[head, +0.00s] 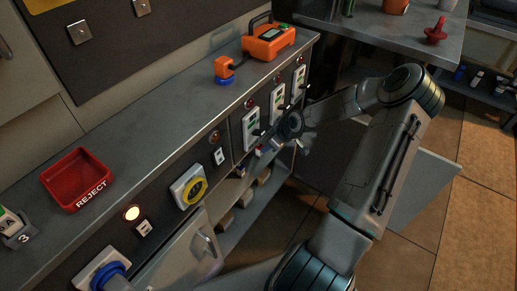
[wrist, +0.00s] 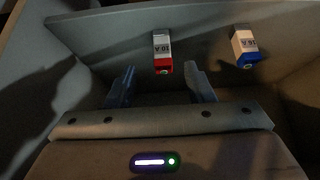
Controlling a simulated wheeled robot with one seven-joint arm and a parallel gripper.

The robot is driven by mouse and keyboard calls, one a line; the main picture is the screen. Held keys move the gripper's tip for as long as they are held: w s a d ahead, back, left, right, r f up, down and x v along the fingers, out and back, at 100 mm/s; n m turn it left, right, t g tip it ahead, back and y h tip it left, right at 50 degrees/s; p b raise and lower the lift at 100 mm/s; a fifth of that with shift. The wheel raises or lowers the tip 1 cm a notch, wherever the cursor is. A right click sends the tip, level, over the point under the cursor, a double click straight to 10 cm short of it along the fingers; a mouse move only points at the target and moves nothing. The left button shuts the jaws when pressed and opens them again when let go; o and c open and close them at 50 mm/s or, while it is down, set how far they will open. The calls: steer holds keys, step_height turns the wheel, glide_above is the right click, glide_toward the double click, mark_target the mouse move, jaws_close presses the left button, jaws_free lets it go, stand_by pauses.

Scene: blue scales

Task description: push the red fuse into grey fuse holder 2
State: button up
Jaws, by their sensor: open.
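The red fuse (wrist: 162,45), with a pale body, a red end and a "10 A" label, shows in the wrist view. It stands out between and just beyond the fingertips of my gripper (wrist: 159,72), which is open, with a dark finger on each side and no clear contact. In the head view my gripper (head: 284,143) is low at the cabinet front, below the row of switch panels. A grey block marked 3 (head: 18,236) at the left edge holds a fuse with a green part. Grey fuse holder 2 is not seen in either view.
A blue-ended fuse (wrist: 244,48) is right of the red one. The counter (head: 130,130) bears a red REJECT tray (head: 78,180) and an orange device (head: 268,42). Switch panels (head: 250,128) with handles line the cabinet front near my arm. The counter's middle is clear.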

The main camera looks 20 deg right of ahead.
mark_target(261, 155)
steer(key=shift+b+x, duration=0.55)
steer(key=shift+x, duration=0.65)
steer(key=shift+a, duration=0.2)
steer(key=b+x, duration=0.3)
steer(key=x, duration=0.2)
steer(key=shift+s+f, duration=0.1)
steer(key=shift+f, duration=0.1)
steer(key=c, duration=1)
